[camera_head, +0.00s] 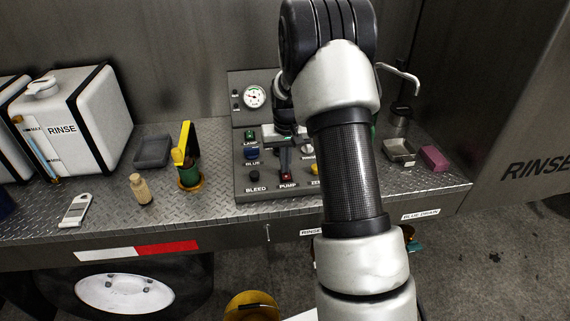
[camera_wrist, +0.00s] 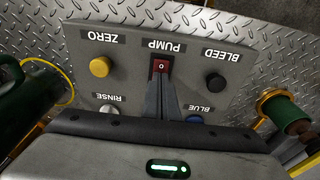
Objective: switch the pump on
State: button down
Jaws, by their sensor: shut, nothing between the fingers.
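The pump switch (camera_wrist: 160,66) is a small red rocker under the PUMP label, with a pale "0" mark on its face. In the head view the red switch (camera_head: 286,176) sits at the front middle of the grey control panel (camera_head: 245,180). My gripper (camera_wrist: 161,84) is shut and empty, its fingertips right at the switch and covering its near edge in the wrist view. I cannot tell whether they touch it. In the head view my gripper (camera_head: 285,158) is over the panel, just behind the switch.
A black BLEED button (camera_wrist: 214,82), a yellow ZERO button (camera_wrist: 99,67) and a blue button (camera_wrist: 195,119) flank the switch. A gauge (camera_head: 254,96) stands behind. A green-and-yellow tool (camera_head: 187,160) and a bottle (camera_head: 140,188) stand left of the panel.

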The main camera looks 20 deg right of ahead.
notch_tip(320, 180, up, 14)
jog(key=s+p, duration=0.1)
jog(key=s, duration=0.1)
jog(key=shift+a+p, duration=0.2)
jog(key=shift+p, duration=0.1)
jog(key=shift+f, duration=0.1)
jog(key=shift+w+d+p, duration=0.1)
jog(key=shift+w+p, duration=0.5)
jog(key=shift+w, duration=0.1)
jog(key=p, duration=0.1)
send_near(286, 177)
jog(key=w+f, duration=0.1)
jog(key=f, duration=0.1)
jog(key=w+f, duration=0.1)
jog(key=w, duration=0.1)
jog(key=w+f, duration=0.1)
jog(key=f, duration=0.1)
jog(key=shift+w+d+f, duration=0.2)
jog(key=shift+d+f, duration=0.15)
jog(key=shift+d, duration=0.05)
jog(key=shift+f, duration=0.1)
